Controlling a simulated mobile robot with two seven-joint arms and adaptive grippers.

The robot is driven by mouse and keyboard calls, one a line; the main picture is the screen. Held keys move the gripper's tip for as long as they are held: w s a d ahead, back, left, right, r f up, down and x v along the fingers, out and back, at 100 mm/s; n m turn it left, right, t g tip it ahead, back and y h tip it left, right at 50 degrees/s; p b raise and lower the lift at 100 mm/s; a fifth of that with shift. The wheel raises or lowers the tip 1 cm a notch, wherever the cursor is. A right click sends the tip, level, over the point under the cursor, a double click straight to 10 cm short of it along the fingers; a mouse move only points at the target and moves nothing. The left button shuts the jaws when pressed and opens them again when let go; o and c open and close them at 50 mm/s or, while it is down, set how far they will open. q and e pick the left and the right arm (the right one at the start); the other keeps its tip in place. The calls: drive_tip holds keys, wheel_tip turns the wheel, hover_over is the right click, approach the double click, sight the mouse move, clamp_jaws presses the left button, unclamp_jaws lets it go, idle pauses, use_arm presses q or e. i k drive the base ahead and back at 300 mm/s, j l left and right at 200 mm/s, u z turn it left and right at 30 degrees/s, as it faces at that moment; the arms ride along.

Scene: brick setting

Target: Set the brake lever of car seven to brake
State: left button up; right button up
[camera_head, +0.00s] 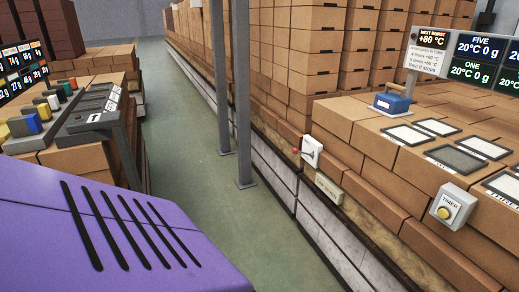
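A small white plate (312,152) with a red ball knob (295,151) on its left side is on the side of the brick-laden row at the right of the aisle. It looks like a lever, but its position marks are too small to read. A pale label plate (328,188) sits below it; its text is not readable, so I cannot tell the car's number. Neither of my grippers is in view.
A grey post (243,100) stands in the aisle (190,175), which has free floor. A timer box (451,205) with a yellow button is on the right. Left are brick stacks and a dark slotted rack (97,118). A purple slotted surface (110,235) fills the lower left.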

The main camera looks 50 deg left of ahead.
sight(294, 150)
drive_tip(key=u, duration=1.45)
drive_tip(key=i+j, duration=0.1)
drive_tip(key=i, duration=1.1)
drive_tip(key=i+j, duration=0.1)
drive_tip(key=i, duration=1.1)
drive_tip(key=l+z, duration=0.05)
